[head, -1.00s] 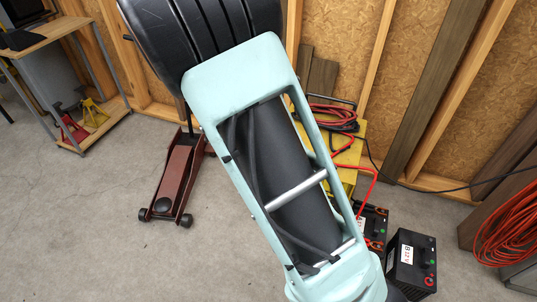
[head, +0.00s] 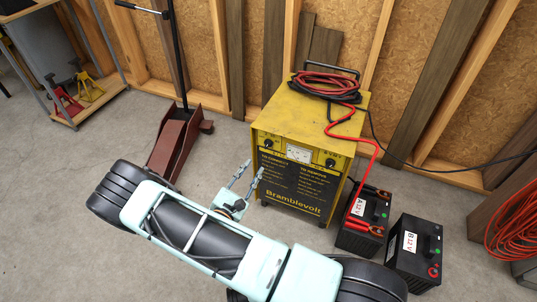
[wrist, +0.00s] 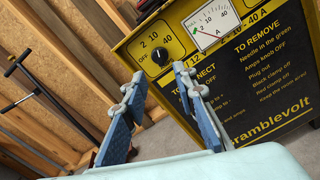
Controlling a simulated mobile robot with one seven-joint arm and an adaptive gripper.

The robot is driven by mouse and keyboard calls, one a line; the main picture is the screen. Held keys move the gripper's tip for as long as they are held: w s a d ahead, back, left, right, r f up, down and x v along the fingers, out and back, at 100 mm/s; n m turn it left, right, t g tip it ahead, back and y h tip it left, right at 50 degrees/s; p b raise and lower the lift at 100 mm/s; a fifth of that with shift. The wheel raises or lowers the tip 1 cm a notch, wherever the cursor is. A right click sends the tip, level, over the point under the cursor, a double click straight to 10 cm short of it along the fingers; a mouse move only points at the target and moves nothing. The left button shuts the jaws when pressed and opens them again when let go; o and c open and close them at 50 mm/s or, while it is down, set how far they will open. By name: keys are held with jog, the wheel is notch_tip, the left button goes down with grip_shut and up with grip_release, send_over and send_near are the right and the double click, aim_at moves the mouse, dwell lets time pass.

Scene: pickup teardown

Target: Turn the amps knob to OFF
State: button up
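A yellow battery charger (head: 277,120) stands on the floor by the wall. Its amps knob (head: 268,143) is a small black dial at the upper left of the front panel. In the wrist view the amps knob (wrist: 160,56) has 2, 10, 40 and OFF around it; its exact setting is too small to tell. My gripper (head: 252,177) is in front of the panel's left side, apart from the knob. In the wrist view my gripper (wrist: 160,75) is open and empty, with the knob appearing between and just beyond the fingertips.
A meter (head: 299,153) and a second knob (head: 331,162) are on the same panel. Coiled cables (head: 325,84) lie on top. Two black batteries (head: 362,236) (head: 405,262) stand at the right. A red floor jack (head: 175,145) stands at the left.

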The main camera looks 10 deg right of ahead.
aim_at(266, 147)
jog(key=b+x, duration=0.3)
jog(key=x, duration=0.7)
jog(key=shift+w+f, duration=0.2)
jog(key=shift+w, duration=0.2)
grip_shut()
